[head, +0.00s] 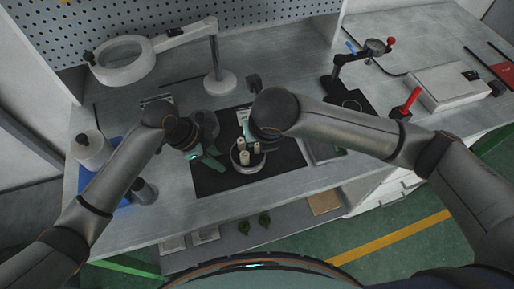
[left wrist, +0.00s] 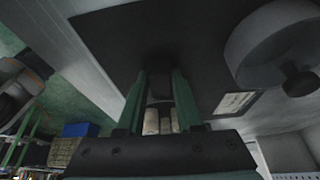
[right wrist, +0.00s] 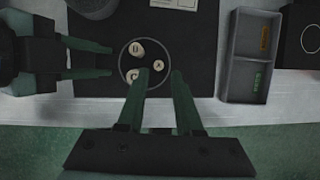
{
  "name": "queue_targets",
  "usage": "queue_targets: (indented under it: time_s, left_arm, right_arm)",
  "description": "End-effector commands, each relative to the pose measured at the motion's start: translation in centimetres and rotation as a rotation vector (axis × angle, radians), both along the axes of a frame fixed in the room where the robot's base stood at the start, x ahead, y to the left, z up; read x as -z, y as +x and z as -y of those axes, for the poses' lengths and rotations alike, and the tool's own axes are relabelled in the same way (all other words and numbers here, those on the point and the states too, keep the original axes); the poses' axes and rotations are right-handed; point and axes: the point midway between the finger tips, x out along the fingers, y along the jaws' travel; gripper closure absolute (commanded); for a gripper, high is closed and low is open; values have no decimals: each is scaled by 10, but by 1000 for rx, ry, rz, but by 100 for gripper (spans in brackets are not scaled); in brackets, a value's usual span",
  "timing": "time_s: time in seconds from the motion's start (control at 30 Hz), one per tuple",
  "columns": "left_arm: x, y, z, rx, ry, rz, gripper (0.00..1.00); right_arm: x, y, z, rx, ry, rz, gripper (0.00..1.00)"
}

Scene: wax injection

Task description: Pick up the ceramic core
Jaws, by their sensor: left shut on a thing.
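Several pale cylinder-shaped ceramic cores stand upright in a round holder (right wrist: 122,72) on the black mat. In the right wrist view, one core is marked D (right wrist: 137,50), one C (right wrist: 133,75) and one A (right wrist: 158,66). My left gripper (head: 215,162) is low over the mat, left of the holder, its fingertips close to the rim. In the left wrist view, pale cylinders (left wrist: 151,122) show between the left fingers. What these fingers grip is mostly hidden. My right gripper (right wrist: 162,75) is open and empty above the near side of the holder.
A grey two-compartment tray (right wrist: 229,75) lies right of the mat. A magnifier lamp (head: 122,60) stands at the back left. A white box (head: 449,86) and red-handled tools stand at right.

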Motion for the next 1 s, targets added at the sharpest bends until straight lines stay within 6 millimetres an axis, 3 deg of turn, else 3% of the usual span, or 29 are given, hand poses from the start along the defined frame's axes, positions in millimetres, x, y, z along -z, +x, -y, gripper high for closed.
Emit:
queue_targets:
  time_s: [0.23, 0.57, 0.87, 1.0]
  left_arm:
    - [-1, 1, 0, -1, 0, 2, 100]
    - [-1, 1, 0, -1, 0, 2, 100]
    - [-1, 1, 0, -1, 0, 2, 100]
    - [-1, 1, 0, -1, 0, 2, 100]
  right_arm:
    - [35, 12, -4, 1, -1, -4, 66]
    - [41, 16, -4, 0, 0, -1, 67]
    - [41, 16, -4, 0, 0, -1, 100]
    - [40, 16, -4, 1, 0, -1, 100]
